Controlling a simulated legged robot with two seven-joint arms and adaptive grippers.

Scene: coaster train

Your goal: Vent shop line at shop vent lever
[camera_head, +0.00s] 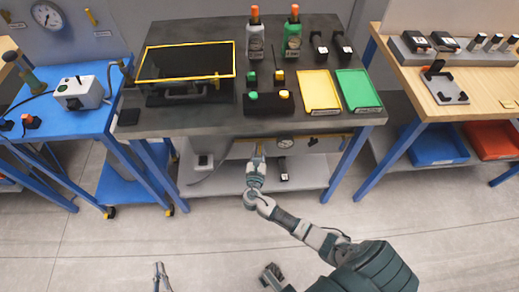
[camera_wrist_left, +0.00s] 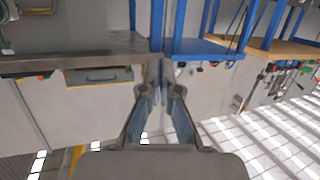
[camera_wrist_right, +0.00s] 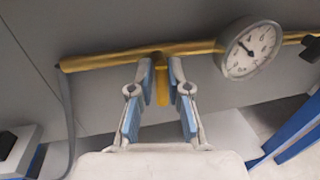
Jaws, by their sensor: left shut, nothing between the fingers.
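A yellow lever hangs from a brass pipe under the middle bench. In the right wrist view the lever (camera_wrist_right: 162,92) lies between the fingers of my right gripper (camera_wrist_right: 161,75), with its lower end pointing toward the camera. The fingers are close on both sides of it; I cannot tell whether they press on it. In the head view my right gripper (camera_head: 257,160) reaches under the bench's front edge. My left gripper (camera_head: 159,268) is shut and empty, low over the floor; its closed fingertips show in the left wrist view (camera_wrist_left: 158,75).
A round gauge (camera_wrist_right: 250,50) sits on the brass pipe (camera_wrist_right: 105,62), right of the lever. The bench top (camera_head: 200,121) overhangs the pipe. A lower shelf (camera_head: 225,185) is below. The floor in front is clear.

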